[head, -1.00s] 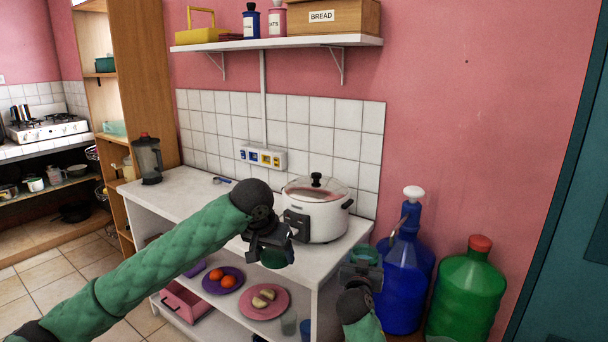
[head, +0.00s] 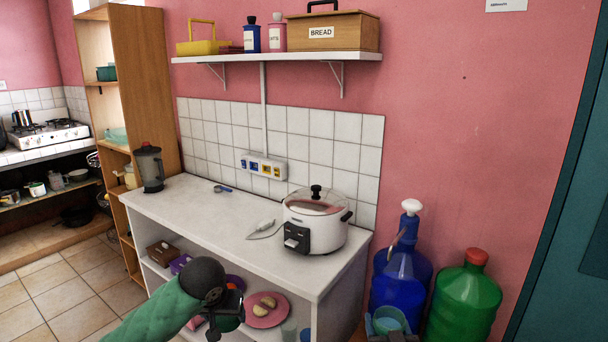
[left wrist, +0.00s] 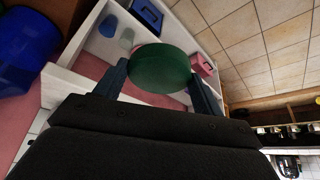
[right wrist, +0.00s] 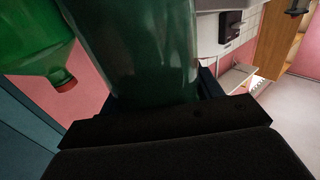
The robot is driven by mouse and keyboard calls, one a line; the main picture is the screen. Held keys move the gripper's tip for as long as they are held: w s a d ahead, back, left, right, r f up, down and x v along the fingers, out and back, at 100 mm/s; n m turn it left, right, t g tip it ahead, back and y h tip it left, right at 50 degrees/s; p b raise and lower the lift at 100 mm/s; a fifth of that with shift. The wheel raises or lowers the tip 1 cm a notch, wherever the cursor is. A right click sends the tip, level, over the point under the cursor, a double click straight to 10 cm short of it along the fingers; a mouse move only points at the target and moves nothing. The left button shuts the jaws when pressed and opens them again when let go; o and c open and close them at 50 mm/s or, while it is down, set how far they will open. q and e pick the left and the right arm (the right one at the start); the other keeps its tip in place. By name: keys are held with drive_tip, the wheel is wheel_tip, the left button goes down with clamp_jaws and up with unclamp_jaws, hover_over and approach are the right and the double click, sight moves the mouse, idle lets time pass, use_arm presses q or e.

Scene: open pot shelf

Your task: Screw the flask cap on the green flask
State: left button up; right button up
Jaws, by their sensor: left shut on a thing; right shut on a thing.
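The green flask cap, a dark green disc (left wrist: 160,68), is held between the two fingers of my left gripper (head: 228,308). In the head view the cap (head: 227,323) shows below those fingers, in front of the counter's lower shelf. My right gripper (head: 391,336) is shut on the green flask (head: 390,318) at the lower edge of the head view, in front of the blue water bottle. The flask's body (right wrist: 140,45) fills the middle of the right wrist view and largely hides the fingers. The flask's open top faces up. Cap and flask are well apart.
A white counter (head: 230,225) holds a slow cooker (head: 316,220) and a blender (head: 149,170). Plates with food (head: 264,312) sit on its lower shelf. A blue bottle (head: 400,275) and a large green bottle with a red cap (head: 464,303) stand at right.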

use_arm(q)
drive_tip(key=s+a+f+p, duration=0.1)
drive_tip(key=s+f, duration=0.5)
drive_tip(key=f, duration=0.2)
drive_tip(key=shift+a, duration=0.15)
use_arm(e)
drive_tip(key=s+f, duration=0.1)
drive_tip(key=f, duration=0.1)
drive_tip(key=s+f, duration=0.2)
drive_tip(key=s+d+f, duration=0.1)
drive_tip(key=s+f, duration=0.1)
drive_tip(key=shift+f, duration=0.1)
drive_tip(key=w+a+r+n+g+y, duration=0.1)
drive_tip(key=w+a+n+g+y, duration=0.1)
drive_tip(key=w+a+n+y, duration=0.2)
drive_tip(key=w+a+n+g+y, duration=0.2)
drive_tip(key=w+a+n+y, duration=0.2)
drive_tip(key=a+y, duration=0.3)
drive_tip(key=shift+w+a+r+y, duration=0.35)
drive_tip(key=shift+w+a, duration=0.55)
drive_tip(key=shift+a, duration=1.2)
use_arm(q)
drive_tip(key=shift+w+r, duration=0.1)
